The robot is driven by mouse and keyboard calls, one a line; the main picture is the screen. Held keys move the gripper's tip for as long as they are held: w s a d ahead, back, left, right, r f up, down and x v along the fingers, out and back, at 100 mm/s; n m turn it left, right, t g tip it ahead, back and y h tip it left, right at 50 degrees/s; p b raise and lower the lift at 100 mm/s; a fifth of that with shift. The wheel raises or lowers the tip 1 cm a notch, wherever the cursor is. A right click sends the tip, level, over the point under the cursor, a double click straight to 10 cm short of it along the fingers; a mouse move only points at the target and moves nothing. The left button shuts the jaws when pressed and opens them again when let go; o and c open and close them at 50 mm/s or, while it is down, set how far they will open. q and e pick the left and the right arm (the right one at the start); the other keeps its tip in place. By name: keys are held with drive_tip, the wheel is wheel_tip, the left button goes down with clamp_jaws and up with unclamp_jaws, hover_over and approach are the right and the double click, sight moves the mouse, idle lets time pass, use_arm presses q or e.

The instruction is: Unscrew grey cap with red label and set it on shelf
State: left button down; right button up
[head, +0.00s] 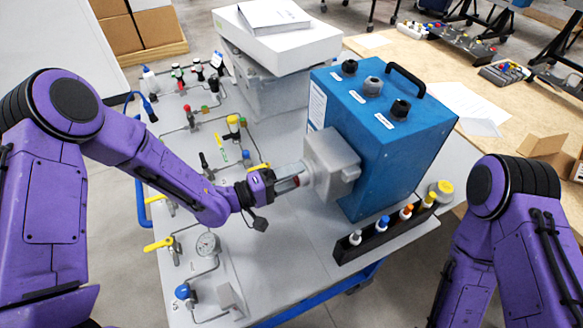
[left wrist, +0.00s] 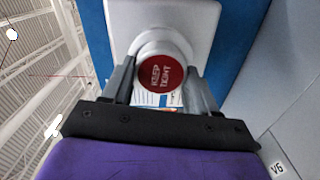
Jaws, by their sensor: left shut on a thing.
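The grey cap has a round red label reading "KEEP TIGHT" in the left wrist view (left wrist: 162,72). It sits at the front of a light grey housing (head: 332,160) on the side of the blue analyser box (head: 385,135). My left gripper (head: 291,177) reaches it from the left, with its fingers on either side of the cap, shut on it. The cap is mostly hidden by the fingers in the head view. Whether its thread is still engaged cannot be told. My right gripper is out of view; only its arm shows at the right.
A black rack (head: 345,256) with several small coloured-cap bottles stands in front of the analyser. A yellow-topped round part (head: 443,188) is right of it. Valves, tubing and a pressure gauge (head: 207,243) cover the left of the table.

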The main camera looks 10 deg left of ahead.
use_arm(q)
drive_tip(key=shift+s+f+n, duration=0.2)
drive_tip(key=shift+s+n, duration=0.05)
drive_tip(key=shift+n, duration=0.35)
drive_tip(key=c, duration=1.1)
unclamp_jaws()
drive_tip(key=shift+f, duration=0.15)
drive_tip(key=shift+c, duration=0.2)
drive_tip(key=shift+d, duration=0.1)
drive_tip(key=c, duration=0.3)
drive_tip(key=shift+c, duration=0.2)
drive_tip(key=shift+a, duration=0.25)
drive_tip(key=shift+s+a+r, duration=0.1)
drive_tip(key=shift+a+r, duration=0.1)
drive_tip(key=shift+a, duration=0.05)
drive_tip(key=shift+c, duration=1.3)
drive_tip(key=shift+a, duration=0.2)
drive_tip(key=shift+s+a+r, duration=0.1)
drive_tip(key=shift+s+a, duration=0.1)
drive_tip(key=shift+s, duration=0.05)
